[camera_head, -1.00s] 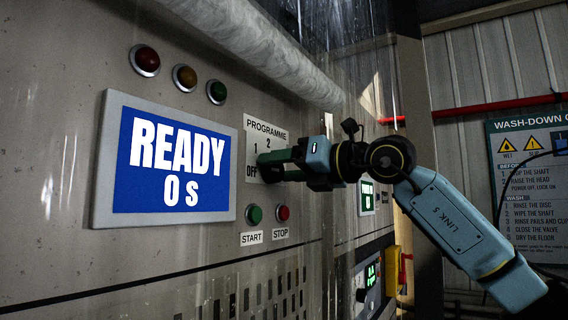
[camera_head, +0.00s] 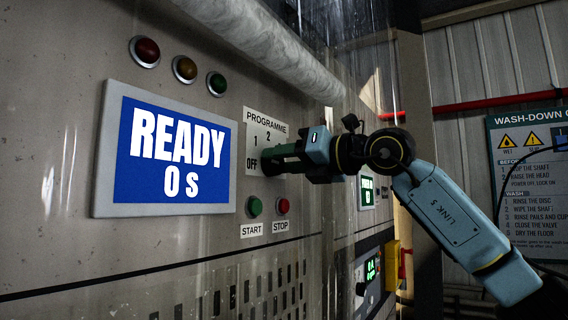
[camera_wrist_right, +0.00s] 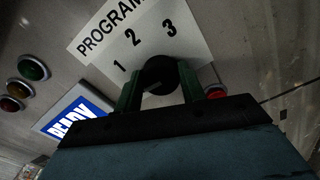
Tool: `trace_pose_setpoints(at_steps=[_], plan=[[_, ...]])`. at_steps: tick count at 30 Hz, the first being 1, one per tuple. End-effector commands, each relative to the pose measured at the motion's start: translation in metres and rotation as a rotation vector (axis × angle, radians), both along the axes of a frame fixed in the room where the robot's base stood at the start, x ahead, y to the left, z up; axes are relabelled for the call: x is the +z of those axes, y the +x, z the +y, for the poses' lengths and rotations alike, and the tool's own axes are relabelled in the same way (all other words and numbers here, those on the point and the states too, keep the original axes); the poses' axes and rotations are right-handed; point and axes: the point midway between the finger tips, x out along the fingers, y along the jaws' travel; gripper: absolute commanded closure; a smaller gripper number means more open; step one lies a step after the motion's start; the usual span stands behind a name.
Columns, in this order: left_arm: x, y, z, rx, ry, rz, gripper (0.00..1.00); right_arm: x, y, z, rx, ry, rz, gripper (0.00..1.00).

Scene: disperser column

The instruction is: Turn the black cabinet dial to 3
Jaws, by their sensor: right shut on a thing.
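The black dial (camera_wrist_right: 159,72) sits on the white PROGRAMME plate (camera_head: 266,125) of the grey cabinet. In the head view the plate shows OFF, 1 and 2; the wrist view also shows 3. My right gripper (camera_head: 270,162) reaches in from the right and is shut on the dial. In the wrist view its green fingers (camera_wrist_right: 170,88) stand on either side of the dial. The dial's pointer is hidden or too dark to read. My left gripper is not in view.
A screen (camera_head: 172,160) reading READY 0 s is left of the dial. A green START button (camera_head: 254,207) and red STOP button (camera_head: 283,206) sit just below. Three lamps (camera_head: 185,69) and a thick pale pipe (camera_head: 268,45) are above. A yellow box (camera_head: 391,266) is lower right.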

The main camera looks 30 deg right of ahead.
Motion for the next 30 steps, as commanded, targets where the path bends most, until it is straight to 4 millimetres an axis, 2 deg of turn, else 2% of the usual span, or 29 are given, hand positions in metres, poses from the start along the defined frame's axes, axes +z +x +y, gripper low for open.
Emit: trace_pose_setpoints(at_steps=[12, 30], plan=[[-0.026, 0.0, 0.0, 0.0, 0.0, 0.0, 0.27, -0.003, 0.001, -0.001, 0.001, 0.297, 0.173, 0.83], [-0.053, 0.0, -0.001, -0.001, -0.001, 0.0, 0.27, -0.005, 0.002, -0.003, 0.001, 0.787, 0.463, 0.83]])
